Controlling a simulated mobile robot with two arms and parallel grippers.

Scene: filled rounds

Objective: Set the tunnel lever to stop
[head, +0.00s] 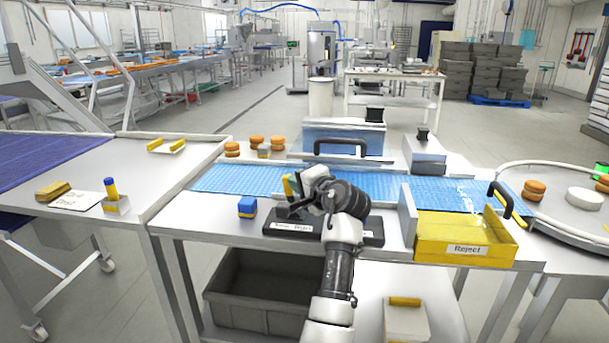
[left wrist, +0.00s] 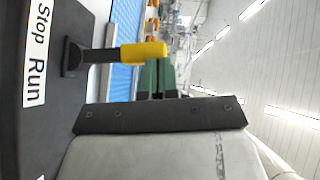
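The tunnel lever has a yellow handle (head: 287,186) on a short dark stem and stands on a black panel (head: 372,238) at the conveyor's front edge. A white label (head: 292,227) there reads Stop and Run, Stop on the left. In the left wrist view the lever (left wrist: 143,52) stands nearly upright, tilted slightly toward the Stop side. My left gripper (left wrist: 158,64) looks shut, its green-and-black fingertips close together at the handle on the Run side; I cannot tell whether they touch. In the head view the gripper (head: 296,186) partly covers the lever. My right gripper is not in view.
A blue block (head: 247,207) stands left of the panel. A yellow Reject bin (head: 466,238) is at the right. Behind the lever are the blue conveyor belt (head: 240,179) and a steel tunnel box with a black handle (head: 340,148). A grey crate (head: 262,292) sits below.

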